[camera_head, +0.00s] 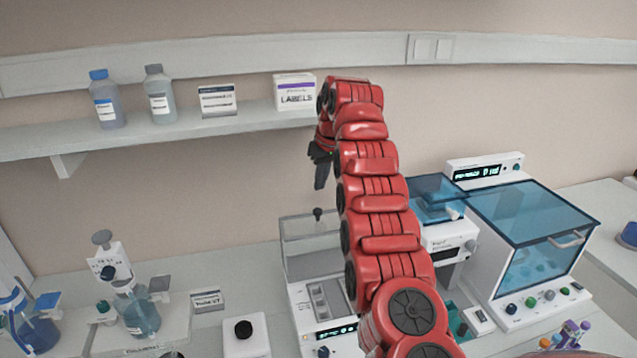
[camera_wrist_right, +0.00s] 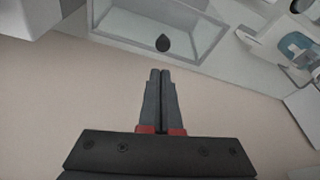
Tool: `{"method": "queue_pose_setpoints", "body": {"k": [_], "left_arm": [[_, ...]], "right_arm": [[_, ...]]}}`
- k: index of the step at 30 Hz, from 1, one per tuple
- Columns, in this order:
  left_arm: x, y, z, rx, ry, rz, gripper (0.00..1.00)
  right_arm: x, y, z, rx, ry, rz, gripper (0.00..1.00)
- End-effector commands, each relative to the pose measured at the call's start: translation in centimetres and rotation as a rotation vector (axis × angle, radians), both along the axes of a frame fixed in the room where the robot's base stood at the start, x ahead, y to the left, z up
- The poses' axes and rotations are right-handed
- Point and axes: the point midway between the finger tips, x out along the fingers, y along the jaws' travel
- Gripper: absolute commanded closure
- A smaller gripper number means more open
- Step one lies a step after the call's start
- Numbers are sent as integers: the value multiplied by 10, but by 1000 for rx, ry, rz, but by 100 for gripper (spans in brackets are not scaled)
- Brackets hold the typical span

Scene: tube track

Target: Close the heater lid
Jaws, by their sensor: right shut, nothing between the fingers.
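The heater (camera_head: 305,309) is a white bench unit with a grey block and a lit display, partly hidden behind my right arm. Its clear lid (camera_head: 300,246) stands raised at the back of the unit, with a dark knob (camera_head: 318,213) near its top edge. In the right wrist view the lid (camera_wrist_right: 201,22) is a clear panel with a pale frame, and the black knob (camera_wrist_right: 163,43) shows beyond the fingertips. My right gripper (camera_head: 320,184) is shut and empty, pointing down above the knob and apart from it. It also shows in the right wrist view (camera_wrist_right: 160,72). My left gripper is out of view.
A shelf (camera_head: 190,136) with bottles and a labels box (camera_head: 295,92) is at the left, close to my right gripper. A blue-lidded machine (camera_head: 535,235) stands right of my arm. A flask (camera_head: 141,318) and a small knobbed device (camera_head: 245,340) are left of the heater.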

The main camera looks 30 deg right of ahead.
Motion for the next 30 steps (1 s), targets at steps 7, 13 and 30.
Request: {"method": "queue_pose_setpoints", "body": {"k": [7,13,30], "left_arm": [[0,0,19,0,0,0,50],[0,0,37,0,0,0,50],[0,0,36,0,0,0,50]], "right_arm": [[11,1,-30,0,0,1,100],[22,1,-62,0,-1,1,100],[26,1,-77,-4,-11,0,100]]}}
